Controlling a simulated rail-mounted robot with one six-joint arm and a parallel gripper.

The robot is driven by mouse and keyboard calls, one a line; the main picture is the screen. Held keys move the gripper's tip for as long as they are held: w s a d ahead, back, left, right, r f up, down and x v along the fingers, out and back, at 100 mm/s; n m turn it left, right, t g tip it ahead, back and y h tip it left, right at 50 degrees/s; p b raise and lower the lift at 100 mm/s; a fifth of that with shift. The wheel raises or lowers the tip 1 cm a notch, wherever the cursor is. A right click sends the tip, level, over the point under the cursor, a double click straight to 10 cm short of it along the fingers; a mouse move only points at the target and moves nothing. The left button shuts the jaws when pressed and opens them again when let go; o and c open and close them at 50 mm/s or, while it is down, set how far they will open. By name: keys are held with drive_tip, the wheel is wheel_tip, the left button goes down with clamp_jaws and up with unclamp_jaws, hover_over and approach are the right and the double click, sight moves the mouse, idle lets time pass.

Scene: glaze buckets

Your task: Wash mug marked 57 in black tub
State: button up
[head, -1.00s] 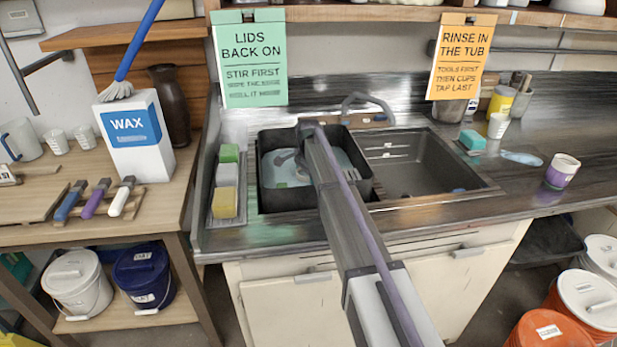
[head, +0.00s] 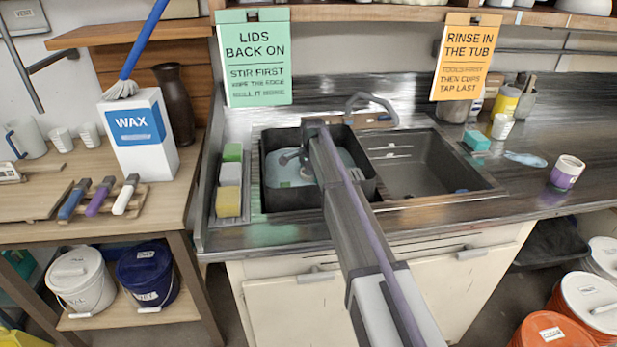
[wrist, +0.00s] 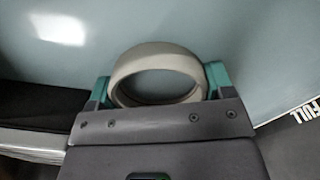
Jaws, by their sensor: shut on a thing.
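The black tub (head: 268,203) sits in the left sink basin and holds pale bluish water (head: 275,174). My arm reaches over it and hides its middle and part of its right side. In the wrist view, my gripper (wrist: 158,82) has its teal fingers closed on both sides of a round, pale grey mug (wrist: 160,53). The mug's rim ring shows; its number is not visible. Water lies behind the mug, and the tub's dark wall carries a "FULL" mark (wrist: 303,110). In the head view the mug cannot be made out clearly. I cannot tell how deep it sits.
The right basin (head: 415,175) is empty. Sponges (head: 230,175) stand in a tray left of the tub. A tap (head: 370,100) arches behind. A wax box (head: 140,135) stands left.

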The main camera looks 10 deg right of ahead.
drive_tip(key=shift+a, duration=0.15)
drive_tip(key=shift+a, duration=1.1)
drive_tip(key=shift+d, duration=0.15)
drive_tip(key=shift+d, duration=1.1)
drive_tip(key=shift+r, duration=0.1)
wheel_tip(320, 180, up, 10)
drive_tip(key=p, duration=0.9)
drive_tip(key=shift+f+p, duration=0.25)
drive_tip(key=shift+p, duration=0.1)
